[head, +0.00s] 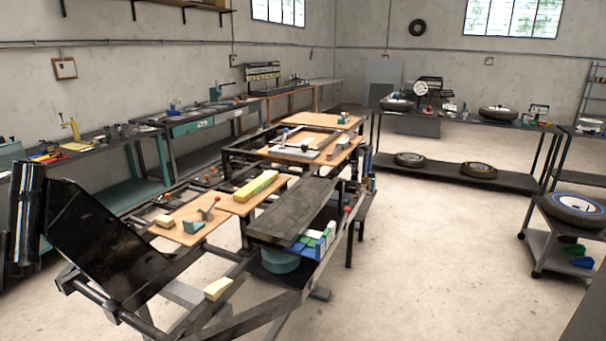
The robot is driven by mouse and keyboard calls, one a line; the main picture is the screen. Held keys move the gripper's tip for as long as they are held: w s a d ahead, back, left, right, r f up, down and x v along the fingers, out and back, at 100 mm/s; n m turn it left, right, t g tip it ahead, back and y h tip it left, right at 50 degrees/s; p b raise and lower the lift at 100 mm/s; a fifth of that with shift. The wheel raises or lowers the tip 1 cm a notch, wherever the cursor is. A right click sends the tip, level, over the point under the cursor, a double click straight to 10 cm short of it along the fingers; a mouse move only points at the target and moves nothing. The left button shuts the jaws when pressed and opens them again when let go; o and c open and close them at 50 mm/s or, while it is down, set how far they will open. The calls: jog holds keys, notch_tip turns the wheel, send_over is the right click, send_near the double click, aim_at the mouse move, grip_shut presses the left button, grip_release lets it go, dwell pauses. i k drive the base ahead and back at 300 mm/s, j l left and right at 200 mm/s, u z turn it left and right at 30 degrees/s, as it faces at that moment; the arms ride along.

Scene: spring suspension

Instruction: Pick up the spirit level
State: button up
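A long yellow bar (256,185) lies on a wooden board (240,206) in the middle of the dark frame, in the head view. Its shape could fit a spirit level, but no vial can be made out at this size, so I cannot tell for sure. Nothing touches it from above.
A dark plank (297,207) lies right of the yellow bar. A glossy black panel (108,240) and a black cylinder (26,220) stand at the near left. Workbenches (88,146) line the left wall. The floor (430,240) on the right is clear beside a wheeled cart (538,241).

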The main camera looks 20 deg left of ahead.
aim_at(247, 192)
jog(key=i+l+u, duration=0.1)
jog(key=i, duration=1.3)
jog(key=i+u, duration=0.35)
jog(key=i+l+u, duration=0.1)
jog(key=u, duration=0.25)
jog(key=i+l+u, duration=0.2)
jog(key=i+u, duration=0.15)
